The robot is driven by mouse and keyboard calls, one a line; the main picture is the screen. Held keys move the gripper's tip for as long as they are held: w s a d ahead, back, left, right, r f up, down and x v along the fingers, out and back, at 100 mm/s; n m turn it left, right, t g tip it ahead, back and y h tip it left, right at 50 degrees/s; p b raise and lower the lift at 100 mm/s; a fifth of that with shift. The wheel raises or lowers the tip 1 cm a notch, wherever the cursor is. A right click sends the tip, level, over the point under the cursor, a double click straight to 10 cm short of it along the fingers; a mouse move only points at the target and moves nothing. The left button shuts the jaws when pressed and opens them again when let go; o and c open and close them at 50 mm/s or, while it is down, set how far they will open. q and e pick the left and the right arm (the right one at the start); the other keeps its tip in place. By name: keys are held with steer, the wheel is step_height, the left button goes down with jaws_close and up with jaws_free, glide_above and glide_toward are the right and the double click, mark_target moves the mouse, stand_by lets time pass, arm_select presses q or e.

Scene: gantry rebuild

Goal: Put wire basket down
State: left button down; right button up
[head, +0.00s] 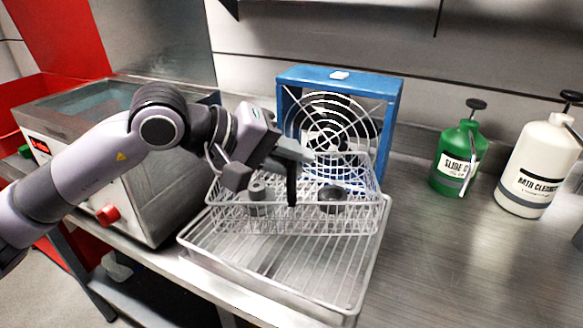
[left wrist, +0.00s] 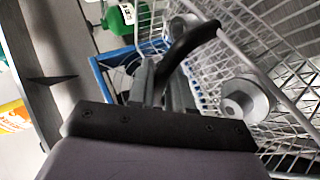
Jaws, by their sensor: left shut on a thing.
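The white wire basket (head: 300,222) is above the drip tray with its wire rack (head: 290,268), near the tray's back half. It looks about level; I cannot tell whether its bottom touches the rack. Two grey metal parts, one at the left (head: 258,198) and one at the right (head: 332,197), are inside it. My left gripper (head: 268,184) is at the basket's left part, shut on the basket. In the left wrist view, the basket's wires (left wrist: 285,45) fill the right side beside the dark fingers (left wrist: 180,65). The exact grip point is partly hidden. My right gripper is out of view.
A blue-framed fan (head: 392,105) stands close behind the basket. A metal machine with a red knob (head: 108,214) is at the left. A green bottle (head: 460,155) and a white bottle (head: 538,165) stand at the right. The steel bench (head: 450,255) is clear right of the tray.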

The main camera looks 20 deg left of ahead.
arm_select(q)
steer(key=shift+f, duration=0.85)
steer(key=c, duration=1)
jaws_free()
steer(key=shift+f, duration=0.1)
steer(key=shift+c, duration=0.2)
steer(key=b+v, duration=0.1)
steer(key=v, duration=1.1)
steer(key=shift+b, duration=0.35)
steer(key=shift+s, duration=0.1)
